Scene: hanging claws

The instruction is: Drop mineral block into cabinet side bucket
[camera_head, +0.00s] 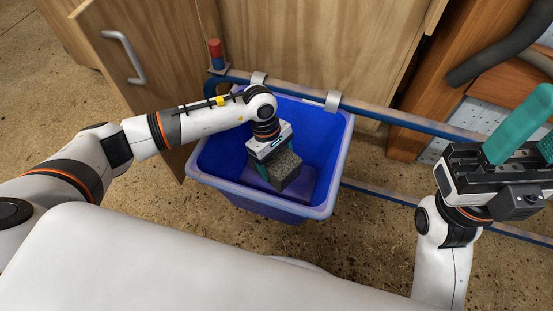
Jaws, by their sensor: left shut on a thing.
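The mineral block (284,172) is a rough grey cube. My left gripper (272,158) is shut on it and holds it over the opening of the blue bucket. The bucket (327,209) has a pale worn rim and hangs by clips from a rail in front of the wooden cabinet (290,40). The block hides part of the bucket's inside, and how deep it hangs is hard to tell. My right gripper (527,130) is at the right, away from the bucket, with teal fingers apart and nothing seen between them.
A blue metal rail (390,116) runs behind the bucket toward the right, with a lower rail beneath it. A cabinet door with a metal handle (124,57) stands at the left. A red and blue object (216,55) stands near the rail. The floor is bare, dirt-strewn ground.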

